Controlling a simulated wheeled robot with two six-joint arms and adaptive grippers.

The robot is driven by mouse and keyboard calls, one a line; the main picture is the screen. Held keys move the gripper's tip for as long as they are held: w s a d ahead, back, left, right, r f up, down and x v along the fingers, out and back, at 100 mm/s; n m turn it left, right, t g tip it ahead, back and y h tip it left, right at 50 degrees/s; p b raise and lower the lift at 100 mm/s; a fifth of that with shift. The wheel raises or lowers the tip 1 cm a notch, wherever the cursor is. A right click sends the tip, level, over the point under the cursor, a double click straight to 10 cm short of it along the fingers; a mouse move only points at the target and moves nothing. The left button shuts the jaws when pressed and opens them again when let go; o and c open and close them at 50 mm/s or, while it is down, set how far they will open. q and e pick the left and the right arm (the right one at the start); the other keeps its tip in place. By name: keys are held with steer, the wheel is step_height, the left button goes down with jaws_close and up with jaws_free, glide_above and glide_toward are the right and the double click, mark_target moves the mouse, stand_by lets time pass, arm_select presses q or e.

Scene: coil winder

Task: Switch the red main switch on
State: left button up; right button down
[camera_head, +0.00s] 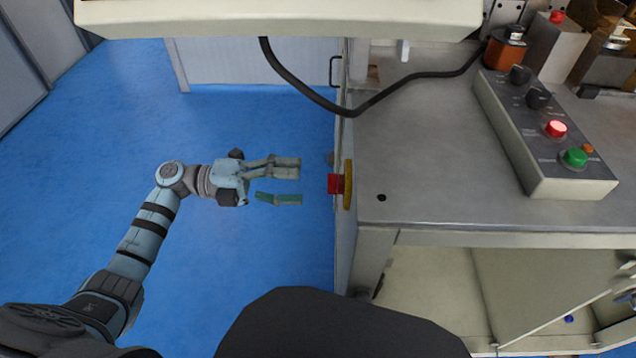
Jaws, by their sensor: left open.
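The red main switch (336,184) sits with a yellow plate (348,184) on the left side of the grey machine table, near its front corner. Only its edge shows from above, so I cannot tell which way its handle is turned. My left gripper (289,183) is left of the switch and points right towards it. Its fingers are open and empty, with a small gap between the fingertips and the switch. My right gripper is not in view.
The table top (430,165) carries a control box (545,135) with black knobs, a lit red button (556,129) and a green button (575,157). A black cable (310,95) hangs over the table's left edge. The blue floor (240,120) around my left arm is clear.

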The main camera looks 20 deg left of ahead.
arm_select(q)
steer(key=v, duration=0.5)
steer(key=shift+a, duration=0.25)
